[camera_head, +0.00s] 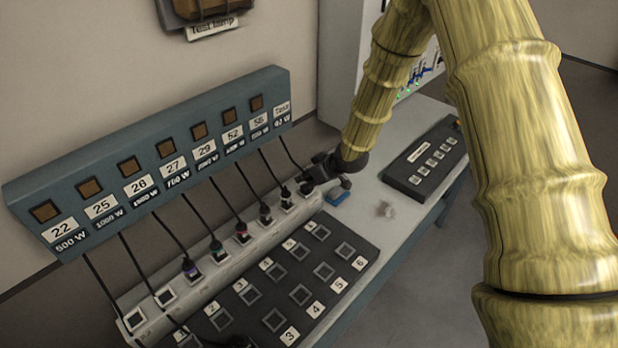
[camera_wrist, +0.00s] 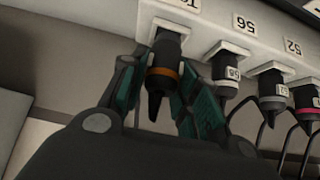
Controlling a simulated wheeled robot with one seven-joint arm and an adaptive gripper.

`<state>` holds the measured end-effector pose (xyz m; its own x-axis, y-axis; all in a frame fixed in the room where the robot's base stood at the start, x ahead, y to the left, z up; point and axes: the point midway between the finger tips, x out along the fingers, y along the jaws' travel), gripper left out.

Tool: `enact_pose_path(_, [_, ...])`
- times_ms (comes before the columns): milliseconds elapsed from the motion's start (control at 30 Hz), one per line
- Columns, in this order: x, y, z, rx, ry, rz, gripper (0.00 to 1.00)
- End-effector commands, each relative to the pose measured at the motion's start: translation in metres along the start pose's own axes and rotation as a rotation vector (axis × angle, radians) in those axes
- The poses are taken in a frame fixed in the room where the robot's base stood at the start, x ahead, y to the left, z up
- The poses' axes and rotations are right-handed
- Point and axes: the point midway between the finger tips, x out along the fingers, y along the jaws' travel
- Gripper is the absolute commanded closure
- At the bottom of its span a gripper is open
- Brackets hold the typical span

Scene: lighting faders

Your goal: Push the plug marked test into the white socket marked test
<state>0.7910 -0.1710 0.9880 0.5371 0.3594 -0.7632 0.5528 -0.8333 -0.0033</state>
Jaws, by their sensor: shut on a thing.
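The test plug (camera_wrist: 163,72) is black with an orange ring and tapers toward its cord end. My gripper (camera_wrist: 160,85) is shut on it, with a teal-padded finger on either side. The plug's front end is at the white socket (camera_wrist: 172,14), whose label is partly cut off and begins "Te". I cannot tell how deep the plug sits in it. In the head view my gripper (camera_head: 318,174) is at the far right end of the pale socket strip, and it largely hides the plug and socket there.
The blue-grey panel (camera_head: 150,150) with numbered labels stands behind. A dark board (camera_head: 345,262) with square openings lies in front. A fader box (camera_head: 425,158) stands at right.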

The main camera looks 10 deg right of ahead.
Motion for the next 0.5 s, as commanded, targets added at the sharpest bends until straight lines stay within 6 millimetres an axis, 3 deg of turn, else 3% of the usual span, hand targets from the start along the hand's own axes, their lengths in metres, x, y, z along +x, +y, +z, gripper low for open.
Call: enact_pose_path(500, [-0.0005,0.0001,-0.0009,-0.001,-0.024,0.000,1.00])
